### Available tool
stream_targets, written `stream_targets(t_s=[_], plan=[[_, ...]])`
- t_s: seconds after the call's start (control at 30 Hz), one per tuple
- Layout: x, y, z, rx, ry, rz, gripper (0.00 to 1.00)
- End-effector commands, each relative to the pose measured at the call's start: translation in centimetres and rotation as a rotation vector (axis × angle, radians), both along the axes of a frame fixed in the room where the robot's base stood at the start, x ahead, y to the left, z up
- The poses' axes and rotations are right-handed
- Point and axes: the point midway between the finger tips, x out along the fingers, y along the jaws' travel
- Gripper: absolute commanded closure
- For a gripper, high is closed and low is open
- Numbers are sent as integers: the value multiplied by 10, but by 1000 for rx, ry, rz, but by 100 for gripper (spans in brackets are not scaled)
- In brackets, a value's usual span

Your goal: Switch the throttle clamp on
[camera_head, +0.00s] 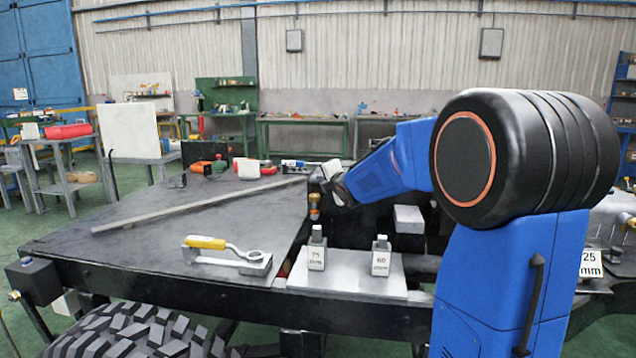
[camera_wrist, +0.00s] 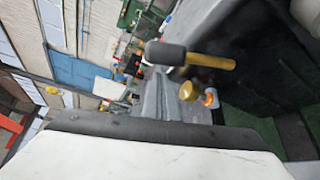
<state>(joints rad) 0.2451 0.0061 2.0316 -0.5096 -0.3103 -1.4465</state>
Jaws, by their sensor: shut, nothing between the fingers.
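I cannot tell for sure which fitting is the throttle clamp. A lever with a black grip and yellow rod (camera_wrist: 192,55) shows in the wrist view, with a brass knob (camera_wrist: 187,91) and an orange-tipped part just below it. In the head view a small brass and orange fitting (camera_head: 314,207) stands at the dark block's left side. My gripper (camera_head: 333,187) is shut and empty, close to that fitting; whether it touches is unclear. A yellow-handled clamp (camera_head: 207,243) on a metal bracket lies on the chassis deck, front left, well away from my gripper.
Two labelled weights, one left (camera_head: 316,250) and one right (camera_head: 381,257), stand on a light metal plate (camera_head: 340,283). A long bar (camera_head: 205,203) lies across the dark deck. Tools lie along its back edge. My arm hides much of the right side.

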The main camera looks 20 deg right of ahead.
Motion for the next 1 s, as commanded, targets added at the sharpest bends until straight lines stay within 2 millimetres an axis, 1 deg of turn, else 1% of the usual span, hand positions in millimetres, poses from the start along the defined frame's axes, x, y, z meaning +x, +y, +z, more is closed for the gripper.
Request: stream_targets(t_s=[0.03, 0.2, 0.73, 1.0], plan=[[-2, -4, 2, 0, -1, -2, 100], [-4, -10, 4, 1, 0, -1, 100], [-5, -12, 5, 8, -5, 0, 100], [-10, -20, 10, 78, -52, -2, 100]])
